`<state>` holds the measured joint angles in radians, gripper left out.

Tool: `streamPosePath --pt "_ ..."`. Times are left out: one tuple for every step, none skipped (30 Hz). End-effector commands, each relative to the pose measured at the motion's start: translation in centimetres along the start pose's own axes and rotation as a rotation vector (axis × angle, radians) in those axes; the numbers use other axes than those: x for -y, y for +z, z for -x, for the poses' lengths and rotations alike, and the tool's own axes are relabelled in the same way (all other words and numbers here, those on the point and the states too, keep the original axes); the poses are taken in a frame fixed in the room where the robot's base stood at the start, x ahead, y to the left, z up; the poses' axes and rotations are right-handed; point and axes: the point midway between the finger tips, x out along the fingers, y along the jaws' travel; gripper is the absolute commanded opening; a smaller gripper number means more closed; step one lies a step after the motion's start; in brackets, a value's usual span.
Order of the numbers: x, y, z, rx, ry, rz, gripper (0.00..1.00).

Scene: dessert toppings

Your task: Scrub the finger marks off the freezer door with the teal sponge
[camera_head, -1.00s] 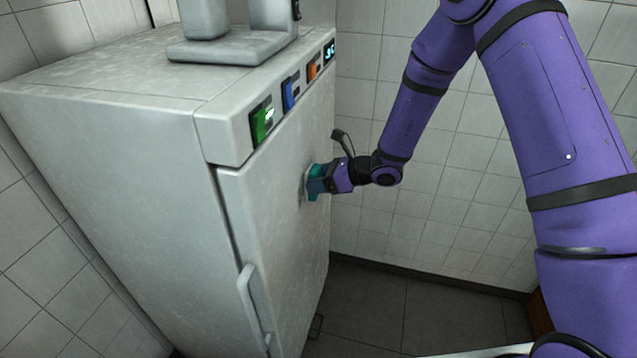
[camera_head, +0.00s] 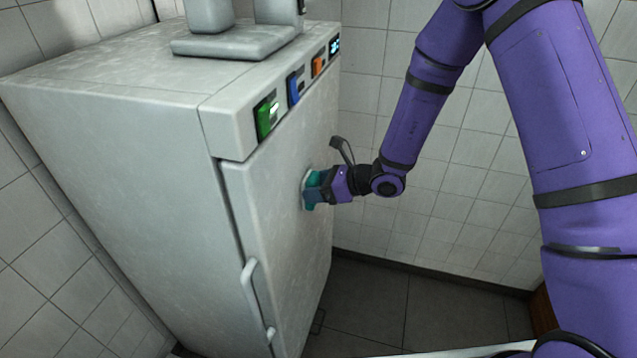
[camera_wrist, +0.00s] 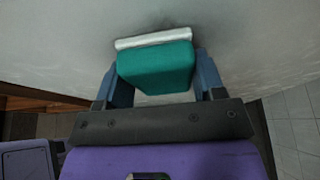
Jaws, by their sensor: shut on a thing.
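The freezer door (camera_head: 285,235) is a pale grey upright panel with a vertical handle (camera_head: 257,300) at its lower left edge. My gripper (camera_head: 316,189) is at the upper part of the door, shut on the teal sponge (camera_head: 310,204). In the wrist view the teal sponge (camera_wrist: 155,70) sits between the two blue fingers, with its whitish scrubbing face against or very close to the door (camera_wrist: 60,45). A dark grey smudge (camera_wrist: 185,22) shows on the door just beyond the sponge. The door surface behind the sponge is hidden.
Green (camera_head: 267,117), blue (camera_head: 294,88) and orange (camera_head: 318,66) switches and a small display line the panel above the door. A grey appliance base (camera_head: 235,43) stands on top of the freezer. A tiled wall (camera_head: 450,170) is close on the right; dark floor (camera_head: 375,300) lies below.

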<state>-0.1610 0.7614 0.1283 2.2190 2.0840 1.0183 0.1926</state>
Motion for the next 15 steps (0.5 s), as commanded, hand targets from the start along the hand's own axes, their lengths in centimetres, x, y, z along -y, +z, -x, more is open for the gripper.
streamPosePath --pt "-0.4 0.0 0.0 0.0 0.001 -0.001 0.44" --pt "-0.7 0.0 -0.1 -0.001 0.001 0.0 0.44" --pt "-1.0 0.0 -0.1 0.0 0.001 0.001 0.44" --pt "-1.2 -0.1 -0.1 0.0 0.001 0.0 0.44" --pt "-1.4 -0.1 -0.2 0.0 0.001 0.0 0.44" --pt "-1.7 -0.1 -0.2 -0.001 0.001 -0.001 0.44" --pt "-1.9 -0.1 -0.2 0.0 0.001 0.0 0.44" --pt "-2.1 -0.1 -0.2 0.0 0.001 0.0 0.44" --pt "-2.3 -0.1 -0.2 0.0 0.001 0.001 0.44" --pt "-2.4 -0.1 -0.3 0.0 0.001 0.001 0.44" --pt "-2.4 -0.1 -0.3 0.0 0.001 0.001 0.44" --pt "-2.5 0.0 -0.2 0.001 0.001 0.001 0.44" --pt "-2.5 0.1 -0.2 0.001 0.001 0.002 0.44" --pt "-2.5 0.2 -0.2 0.001 0.001 0.002 0.44" --pt "-2.5 0.3 -0.1 0.002 0.001 0.003 0.44"
